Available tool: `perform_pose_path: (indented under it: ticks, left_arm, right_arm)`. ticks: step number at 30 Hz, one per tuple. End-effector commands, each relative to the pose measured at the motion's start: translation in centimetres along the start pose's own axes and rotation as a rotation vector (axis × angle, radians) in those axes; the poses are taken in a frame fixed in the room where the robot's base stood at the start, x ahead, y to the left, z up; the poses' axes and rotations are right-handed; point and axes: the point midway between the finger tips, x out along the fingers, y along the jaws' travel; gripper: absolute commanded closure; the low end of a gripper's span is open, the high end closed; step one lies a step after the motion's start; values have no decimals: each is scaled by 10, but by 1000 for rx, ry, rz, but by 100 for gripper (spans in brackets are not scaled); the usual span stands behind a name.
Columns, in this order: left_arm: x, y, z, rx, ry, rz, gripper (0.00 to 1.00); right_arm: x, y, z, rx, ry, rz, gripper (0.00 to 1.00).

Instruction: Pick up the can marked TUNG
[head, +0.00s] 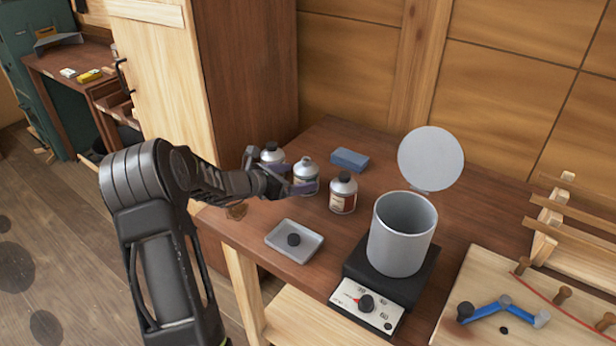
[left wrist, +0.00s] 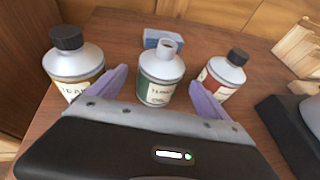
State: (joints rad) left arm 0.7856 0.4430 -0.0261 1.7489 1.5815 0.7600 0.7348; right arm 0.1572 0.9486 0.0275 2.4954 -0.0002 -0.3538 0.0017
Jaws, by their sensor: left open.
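Three metal cans stand in a row on the brown bench. The middle can (head: 306,176) has a green label that seems to read TUNG in the left wrist view (left wrist: 160,78); its neck is bare, without a cap. The left can (left wrist: 72,62) has a black cap and a yellow label, which seems to read TEAK. The right can (head: 343,193) has a black cap and a red label. My left gripper (head: 283,172) is open, its fingers on either side of the middle can; I cannot tell whether they touch it. My right gripper is out of view.
A small tray (head: 274,240) holding a black cap lies in front of the cans. A blue block (head: 350,159) lies behind them. A grey pot (head: 402,240) with its lid raised stands on a dialled heater (head: 366,302) to the right. A tall cabinet stands at left.

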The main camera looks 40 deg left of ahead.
Motion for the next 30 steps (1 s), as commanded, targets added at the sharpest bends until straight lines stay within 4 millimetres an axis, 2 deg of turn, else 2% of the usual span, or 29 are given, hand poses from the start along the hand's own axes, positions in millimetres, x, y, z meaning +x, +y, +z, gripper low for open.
perform_pose_path:
  ticks: [6, 17, 27, 30]
  left_arm:
    - [21, -1, 1, 1, 0, -2, 11]
    - [25, 0, 0, 0, 0, -2, 11]
    - [68, 0, -2, 0, 0, -2, 11]
    - [74, 1, -2, 1, -1, -1, 11]
  right_arm:
    - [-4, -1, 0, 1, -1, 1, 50]
    - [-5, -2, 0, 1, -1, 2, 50]
    - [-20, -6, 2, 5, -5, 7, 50]
    - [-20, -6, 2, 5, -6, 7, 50]
